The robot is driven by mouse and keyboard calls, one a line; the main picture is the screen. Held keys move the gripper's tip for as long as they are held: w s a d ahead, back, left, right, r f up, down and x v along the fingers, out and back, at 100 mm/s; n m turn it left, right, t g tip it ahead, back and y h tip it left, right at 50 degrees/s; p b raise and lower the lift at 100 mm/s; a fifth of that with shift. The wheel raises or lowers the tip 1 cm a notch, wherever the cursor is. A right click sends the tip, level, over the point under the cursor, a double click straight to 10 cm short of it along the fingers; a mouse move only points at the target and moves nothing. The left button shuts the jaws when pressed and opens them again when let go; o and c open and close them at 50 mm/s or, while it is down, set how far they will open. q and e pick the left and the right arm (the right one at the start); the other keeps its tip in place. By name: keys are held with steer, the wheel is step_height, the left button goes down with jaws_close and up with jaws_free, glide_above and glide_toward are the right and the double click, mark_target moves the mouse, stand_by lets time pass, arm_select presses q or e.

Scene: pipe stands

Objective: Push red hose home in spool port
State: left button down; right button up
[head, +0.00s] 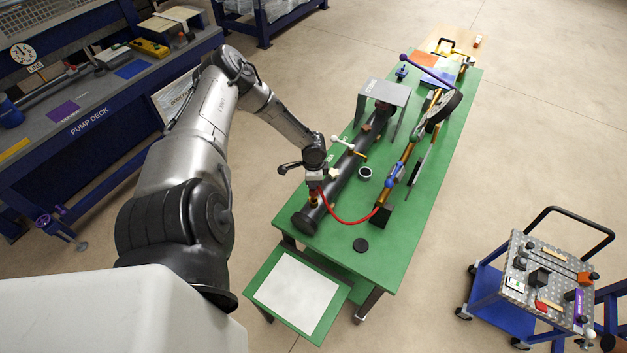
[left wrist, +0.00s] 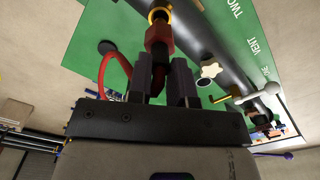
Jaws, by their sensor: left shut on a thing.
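The red hose (head: 345,219) curves from my left gripper (head: 314,184) down to the lower end of the pipe assembly at right. In the left wrist view the hose (left wrist: 104,68) loops left of the fingers. My left gripper (left wrist: 165,82) is shut on the hose's end, whose red and brown fitting (left wrist: 158,38) points at the brass-ringed port (left wrist: 160,14) on the dark spool (head: 335,182). The fitting lines up with the port and looks close to or touching it; I cannot tell how deep it sits. My right gripper is not in view.
The spool lies along the green table (head: 418,215). A white-handled valve (head: 343,144) stands beside the gripper, a grey bracket (head: 385,92) straddles the far end. A dark cap (head: 360,245) and a small round cup (head: 366,172) lie nearby. A tool cart (head: 540,280) stands right.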

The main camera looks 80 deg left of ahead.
arm_select(q)
steer(key=shift+f, duration=0.55)
steer(key=shift+f+b, duration=0.65)
steer(key=shift+f, duration=0.15)
steer(key=shift+f+b, duration=0.3)
steer(key=shift+f, duration=0.3)
steer(key=c, duration=1)
jaws_free()
steer(key=shift+o, duration=0.2)
steer(key=shift+r+p, duration=0.85)
steer(key=shift+p, duration=0.05)
step_height(320, 180, up, 3)
steer(key=p, duration=0.3)
steer(key=shift+r, duration=0.15)
